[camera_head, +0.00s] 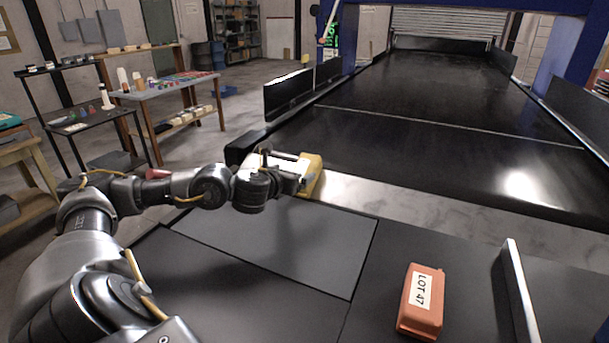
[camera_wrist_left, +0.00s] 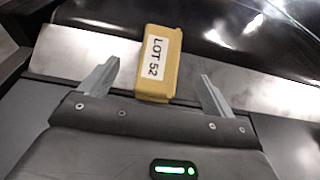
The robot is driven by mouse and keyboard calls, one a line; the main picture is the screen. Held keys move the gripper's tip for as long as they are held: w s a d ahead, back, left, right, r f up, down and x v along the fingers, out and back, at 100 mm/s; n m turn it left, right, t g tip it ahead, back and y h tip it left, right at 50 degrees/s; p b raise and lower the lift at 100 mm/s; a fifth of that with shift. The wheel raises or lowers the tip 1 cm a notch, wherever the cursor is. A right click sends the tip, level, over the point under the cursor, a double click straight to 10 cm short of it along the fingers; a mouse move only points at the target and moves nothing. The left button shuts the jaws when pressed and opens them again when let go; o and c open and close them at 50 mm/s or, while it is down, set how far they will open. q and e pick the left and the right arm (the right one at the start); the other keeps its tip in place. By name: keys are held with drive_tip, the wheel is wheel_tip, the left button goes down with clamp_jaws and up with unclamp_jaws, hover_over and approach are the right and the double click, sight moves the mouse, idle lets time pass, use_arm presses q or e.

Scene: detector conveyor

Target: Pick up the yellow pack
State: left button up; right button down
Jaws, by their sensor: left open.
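The yellow pack (camera_wrist_left: 159,63), with a white label reading LOT 52, lies on the pale metal strip at the conveyor's near edge. It shows in the head view (camera_head: 313,175) just beyond my left gripper, which hides part of it. My left gripper (camera_head: 300,178) is open. In the left wrist view its two fingers (camera_wrist_left: 150,85) stand apart on either side of the pack's near end, with a gap on each side. My right gripper is not in view.
An orange pack (camera_head: 421,301) labelled LOT 47 lies on the dark near surface at right, beside an upright metal guide (camera_head: 520,292). The black conveyor belt (camera_head: 420,110) beyond is clear. Cluttered side tables (camera_head: 165,88) stand at far left.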

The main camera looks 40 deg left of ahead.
sight(304, 168)
use_arm(q)
drive_tip(key=x, duration=0.3)
drive_tip(key=shift+w+d+f, duration=0.1)
drive_tip(key=shift+w+f, duration=0.05)
drive_tip(key=shift+w, duration=0.1)
drive_tip(key=shift+w+f, duration=0.2)
drive_tip(key=shift+w, duration=0.3)
drive_tip(key=shift+s, duration=0.1)
drive_tip(key=shift+a+r, duration=0.1)
drive_tip(key=shift+a, duration=0.2)
drive_tip(key=x, duration=0.4)
drive_tip(key=shift+w+b, duration=0.3)
drive_tip(key=shift+w, duration=0.25)
drive_tip(key=shift+s, duration=0.1)
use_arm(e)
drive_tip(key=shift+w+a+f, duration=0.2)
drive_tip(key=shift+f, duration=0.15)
use_arm(q)
drive_tip(key=shift+s, duration=0.1)
